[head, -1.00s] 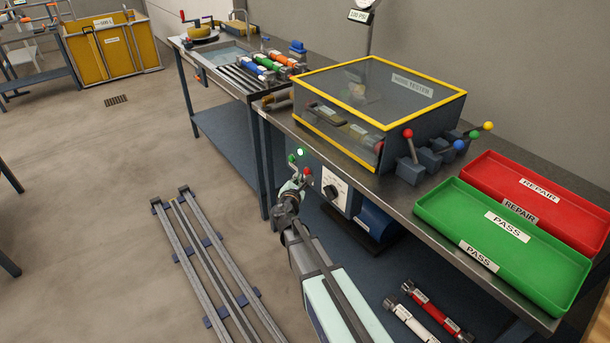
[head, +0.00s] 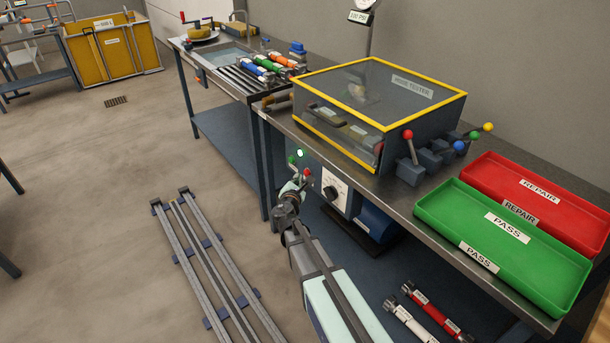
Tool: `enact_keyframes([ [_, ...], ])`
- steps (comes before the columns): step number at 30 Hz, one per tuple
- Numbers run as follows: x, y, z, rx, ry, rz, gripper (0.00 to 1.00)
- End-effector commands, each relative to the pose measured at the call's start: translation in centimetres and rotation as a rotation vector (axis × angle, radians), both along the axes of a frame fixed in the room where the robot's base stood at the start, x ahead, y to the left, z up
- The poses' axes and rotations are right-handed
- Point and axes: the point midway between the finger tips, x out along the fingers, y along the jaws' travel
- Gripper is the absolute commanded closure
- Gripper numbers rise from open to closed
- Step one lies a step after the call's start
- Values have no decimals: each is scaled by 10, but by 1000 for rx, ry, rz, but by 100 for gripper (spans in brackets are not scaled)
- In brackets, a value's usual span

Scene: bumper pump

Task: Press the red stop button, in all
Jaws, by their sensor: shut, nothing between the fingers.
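The red stop button (head: 307,172) is on the front panel under the hose tester (head: 378,95), right of a green button (head: 292,160) and below a lit lamp (head: 299,153). My gripper (head: 299,179) is at the panel, just left of and below the red button. Its fingers are small in the view and look shut and empty. I cannot tell whether the fingertips touch the button, as the gripper hides part of the panel.
A dial knob (head: 331,193) is close to the right of my gripper. Coloured-ball levers (head: 408,134) stand beside the tester. A red tray (head: 540,200) and a green tray (head: 505,240) lie on the bench. Floor rails (head: 208,260) run at left.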

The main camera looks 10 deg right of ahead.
Motion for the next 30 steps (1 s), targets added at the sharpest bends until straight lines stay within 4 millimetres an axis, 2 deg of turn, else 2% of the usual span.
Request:
enact_keyframes([
  [30, 3, -8, 0, 0, 0, 0, 100],
])
